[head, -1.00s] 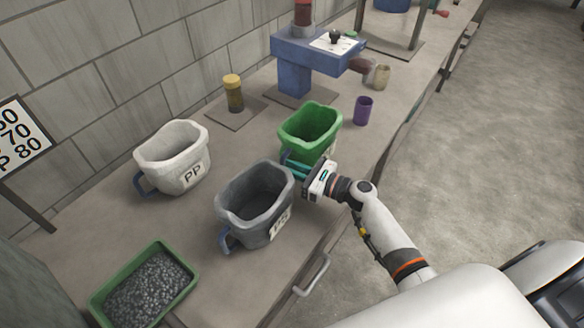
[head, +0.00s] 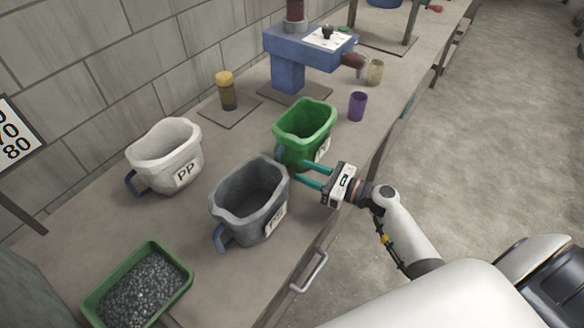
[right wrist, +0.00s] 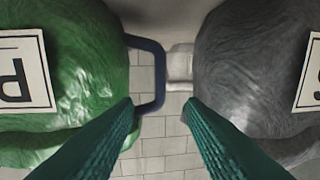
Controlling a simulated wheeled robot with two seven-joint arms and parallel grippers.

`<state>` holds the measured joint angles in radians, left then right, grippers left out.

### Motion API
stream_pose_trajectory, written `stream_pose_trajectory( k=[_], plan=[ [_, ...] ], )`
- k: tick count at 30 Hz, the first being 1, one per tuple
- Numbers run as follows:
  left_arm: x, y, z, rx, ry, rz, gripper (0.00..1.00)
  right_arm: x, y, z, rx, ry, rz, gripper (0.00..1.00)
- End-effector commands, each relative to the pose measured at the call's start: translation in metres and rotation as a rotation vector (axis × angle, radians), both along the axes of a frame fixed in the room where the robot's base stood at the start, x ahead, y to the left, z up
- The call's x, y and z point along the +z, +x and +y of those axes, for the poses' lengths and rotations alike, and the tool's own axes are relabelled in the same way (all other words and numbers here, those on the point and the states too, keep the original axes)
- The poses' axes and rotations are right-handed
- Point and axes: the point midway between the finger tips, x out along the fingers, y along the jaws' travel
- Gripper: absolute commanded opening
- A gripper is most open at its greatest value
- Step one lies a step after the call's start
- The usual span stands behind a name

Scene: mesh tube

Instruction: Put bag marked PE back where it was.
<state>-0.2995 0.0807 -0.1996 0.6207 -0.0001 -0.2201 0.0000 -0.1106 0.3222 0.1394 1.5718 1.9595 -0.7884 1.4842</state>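The green bag (head: 303,130) stands upright and open on the bench. Its white label is partly hidden in the head view; in the right wrist view the green bag (right wrist: 70,100) shows an upside-down P, the rest cut off. Its dark blue handle (right wrist: 158,75) lies ahead of and between my fingertips in the right wrist view. My right gripper (head: 300,172) is open, its teal fingers apart and empty, at the near side of the green bag, between it and the grey bag. Whether a finger touches the bag, I cannot tell. My left gripper is not in view.
A grey bag (head: 248,200) stands close in front, a white PP bag (head: 163,152) at left. A green tray of dark pellets (head: 140,285) lies front left. A purple cup (head: 357,106), a yellow-capped jar (head: 226,90) and a blue machine (head: 288,70) stand behind.

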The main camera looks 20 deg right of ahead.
Motion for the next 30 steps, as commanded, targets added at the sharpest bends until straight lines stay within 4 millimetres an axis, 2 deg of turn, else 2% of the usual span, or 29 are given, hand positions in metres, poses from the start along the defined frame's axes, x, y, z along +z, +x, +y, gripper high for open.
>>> stream_pose_trajectory(
  k=[4, 10, 30],
  plan=[
    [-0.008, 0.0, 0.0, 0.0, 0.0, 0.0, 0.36, -0.002, -0.024, -0.018, 0.0, -0.003, 0.0, 0.37],
    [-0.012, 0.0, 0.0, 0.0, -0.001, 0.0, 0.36, -0.001, -0.042, -0.032, 0.0, 0.0, 0.0, 0.37],
    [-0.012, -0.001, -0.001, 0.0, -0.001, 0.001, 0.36, 0.0, -0.045, -0.035, 0.0, 0.001, -0.001, 0.37]
  ],
)
